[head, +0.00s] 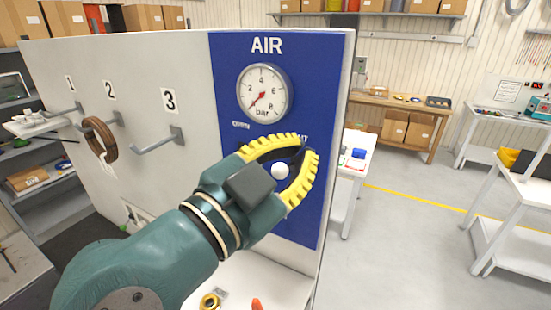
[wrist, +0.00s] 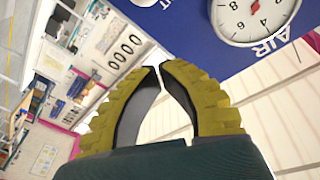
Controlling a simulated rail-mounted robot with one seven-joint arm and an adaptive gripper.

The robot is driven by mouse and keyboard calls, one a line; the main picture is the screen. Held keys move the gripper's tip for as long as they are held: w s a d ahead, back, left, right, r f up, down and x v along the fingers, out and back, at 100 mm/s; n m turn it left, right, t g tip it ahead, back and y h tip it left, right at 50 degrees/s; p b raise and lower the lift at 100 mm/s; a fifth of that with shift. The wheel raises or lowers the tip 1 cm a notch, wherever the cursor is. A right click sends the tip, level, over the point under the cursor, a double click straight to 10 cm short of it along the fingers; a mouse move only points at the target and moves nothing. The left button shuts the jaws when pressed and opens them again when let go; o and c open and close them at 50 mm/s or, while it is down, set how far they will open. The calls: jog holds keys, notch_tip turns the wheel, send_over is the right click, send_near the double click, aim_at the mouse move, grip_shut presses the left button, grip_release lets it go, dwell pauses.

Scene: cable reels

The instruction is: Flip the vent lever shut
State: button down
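A blue AIR panel (head: 227,60) fills the right part of the upright board in the head view. It carries a round gauge (head: 263,92), which also shows in the wrist view (wrist: 255,15). A white ball knob (head: 280,170), seemingly the vent lever's end, shows through the loop of my fingers. The lever's shaft and mount are hidden behind my gripper. My gripper (head: 307,152) has yellow ribbed fingers in front of the panel. In the wrist view its fingertips (wrist: 159,66) come together with nothing visible between them. I cannot tell if it touches the knob.
Hooks numbered 1 to 3 stick out left of the panel; a brown coil (head: 101,139) hangs on hook 2. A white surface below holds a yellow ring (head: 210,301) and an orange object (head: 257,303). The floor (head: 400,230) to the right is open, with tables beyond.

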aim_at(287, 169)
jog(key=shift+w+a+f+p, duration=0.15)
jog(key=shift+w+f+p, duration=0.25)
jog(key=shift+w+f, duration=0.4)
jog(key=shift+w+a+f+p, duration=0.1)
jog(key=shift+w+f+p, duration=0.3)
jog(key=shift+w+f, duration=0.3)
jog(key=shift+f, duration=0.1)
